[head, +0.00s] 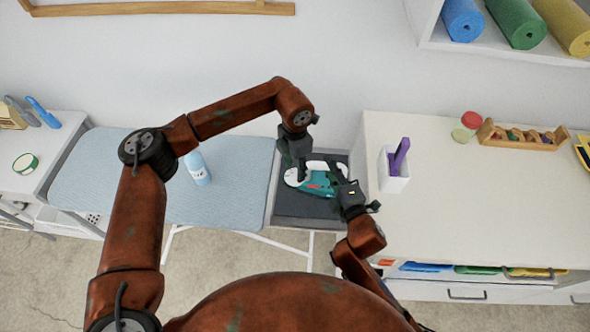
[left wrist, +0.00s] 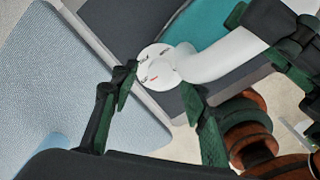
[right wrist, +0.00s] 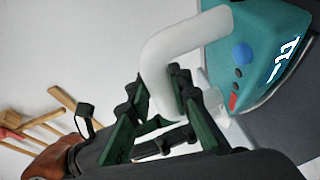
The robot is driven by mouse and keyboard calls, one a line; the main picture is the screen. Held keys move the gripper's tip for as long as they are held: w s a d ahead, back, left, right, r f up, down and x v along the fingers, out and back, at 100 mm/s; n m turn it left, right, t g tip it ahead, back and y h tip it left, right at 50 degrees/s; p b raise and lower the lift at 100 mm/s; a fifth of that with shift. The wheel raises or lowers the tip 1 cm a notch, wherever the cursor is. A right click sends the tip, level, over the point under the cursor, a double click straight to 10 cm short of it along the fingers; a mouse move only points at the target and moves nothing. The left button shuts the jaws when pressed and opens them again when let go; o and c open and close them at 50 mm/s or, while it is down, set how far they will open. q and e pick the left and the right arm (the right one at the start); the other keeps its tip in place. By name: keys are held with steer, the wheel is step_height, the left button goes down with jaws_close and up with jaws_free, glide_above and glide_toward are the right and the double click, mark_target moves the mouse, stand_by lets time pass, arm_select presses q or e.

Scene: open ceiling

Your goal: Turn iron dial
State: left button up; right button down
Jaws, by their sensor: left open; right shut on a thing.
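The teal and white iron (head: 318,188) lies on the dark grey rest at the right end of the ironing board. Its white round dial (left wrist: 157,62) has small dark and red marks and sits at the end of the white handle (left wrist: 215,58). My left gripper (head: 299,163) is open, and in the left wrist view its fingertips (left wrist: 158,84) stand on either side of the dial's near edge. I cannot tell whether they touch it. My right gripper (head: 340,180) is shut on the iron's handle; the right wrist view shows the white handle (right wrist: 160,62) between its fingers.
The blue ironing board (head: 235,190) carries a light blue bottle (head: 197,168). On the white cabinet (head: 470,200) at right stand a white holder (head: 393,172) with a purple item and a wooden rack (head: 520,136). A white side table (head: 30,178) stands at left.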

mark_target(294, 174)
arm_select(q)
step_height(294, 174, up, 10)
stand_by(0.3)
steer(key=shift+r, duration=0.1)
step_height(294, 174, down, 12)
steer(key=m, duration=1.4)
steer(key=shift+c, duration=0.3)
